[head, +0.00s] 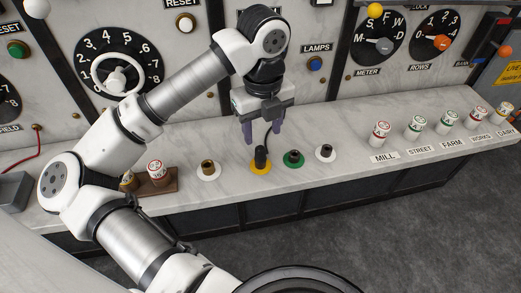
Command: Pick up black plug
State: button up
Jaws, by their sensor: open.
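The black plug (261,155) stands upright on a yellow round base (261,167) on the pale marble ledge, with a dark cord rising from it. My gripper (262,133) points down just above and slightly behind the plug in the picture. Its two purple-grey fingers are spread apart with nothing seen between them except the cord behind or near the right finger. I cannot tell whether a finger touches the cord.
Beside the plug are a brown plug (207,168) on a white base, a green socket (293,159) and a white socket (325,153). Labelled fuses (381,134) line the ledge's right. A wooden block (158,183) holds fuses at left. The dial panel (330,80) rises behind.

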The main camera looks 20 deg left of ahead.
aim_at(261, 148)
jog(key=shift+s+a+f+p, duration=0.1)
jog(key=shift+f+p, duration=0.5)
jog(key=shift+f, duration=1.2)
jog(key=shift+a+f+p, duration=0.1)
jog(key=shift+f+p, duration=0.45)
jog(key=shift+f, duration=1.25)
grip_shut()
